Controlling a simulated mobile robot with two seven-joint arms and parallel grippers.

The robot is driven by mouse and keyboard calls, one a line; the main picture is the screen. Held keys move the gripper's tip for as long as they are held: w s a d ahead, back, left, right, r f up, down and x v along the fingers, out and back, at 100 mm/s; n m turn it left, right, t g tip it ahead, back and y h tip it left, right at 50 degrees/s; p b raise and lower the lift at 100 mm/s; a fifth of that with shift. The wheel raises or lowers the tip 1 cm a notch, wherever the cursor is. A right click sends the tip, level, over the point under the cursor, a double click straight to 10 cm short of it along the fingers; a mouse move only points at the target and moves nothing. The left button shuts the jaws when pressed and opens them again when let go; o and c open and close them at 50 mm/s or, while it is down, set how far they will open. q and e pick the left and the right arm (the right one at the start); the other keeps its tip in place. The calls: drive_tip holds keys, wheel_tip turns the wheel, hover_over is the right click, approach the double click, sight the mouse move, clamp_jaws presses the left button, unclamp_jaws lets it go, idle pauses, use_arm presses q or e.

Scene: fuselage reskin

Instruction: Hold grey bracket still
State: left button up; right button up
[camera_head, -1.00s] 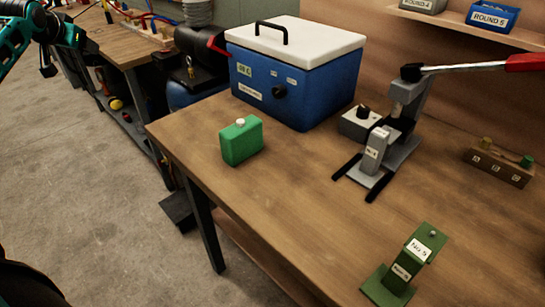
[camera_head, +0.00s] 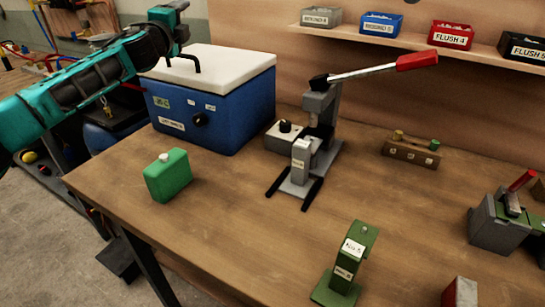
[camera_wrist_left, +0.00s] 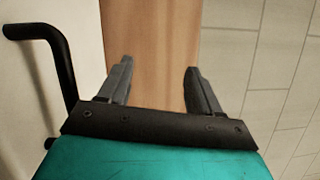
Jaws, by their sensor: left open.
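The grey bracket (camera_head: 300,162) with a white label stands upright at the front of the grey lever press (camera_head: 322,105) on the wooden bench. Whether it touches the press behind it I cannot tell. My left arm reaches in from the upper left, and its wrist is above the blue box. My left gripper (camera_wrist_left: 157,82) shows in the left wrist view, open with nothing between its fingers. It is well to the left of and above the grey bracket. My right gripper is out of view.
A blue box (camera_head: 225,110) with a white lid and black handle stands back left. A green canister (camera_head: 168,177), green bracket (camera_head: 345,265), wooden block (camera_head: 410,152) and grey vise-like fixture (camera_head: 490,228) stand on the bench. The shelf above holds several bins.

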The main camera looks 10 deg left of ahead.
use_arm(q)
drive_tip(key=d+r+m+h, duration=0.2)
drive_tip(key=d+m+h, duration=0.4)
drive_tip(key=d, duration=0.6)
drive_tip(key=m+g+h, duration=0.1)
drive_tip(key=m+g, duration=0.1)
drive_tip(key=m, duration=1.3)
approach(298, 153)
drive_tip(key=shift+w+d+r, duration=0.15)
drive_tip(key=shift+w+d, duration=0.05)
drive_tip(key=shift+w, duration=0.35)
drive_tip(key=shift+s+d+n+y, duration=0.1)
drive_tip(key=shift+s+n+y, duration=0.25)
drive_tip(key=shift+s, duration=0.2)
drive_tip(key=x, duration=1.2)
drive_tip(key=shift+w, duration=0.35)
drive_tip(key=shift+c, duration=0.4)
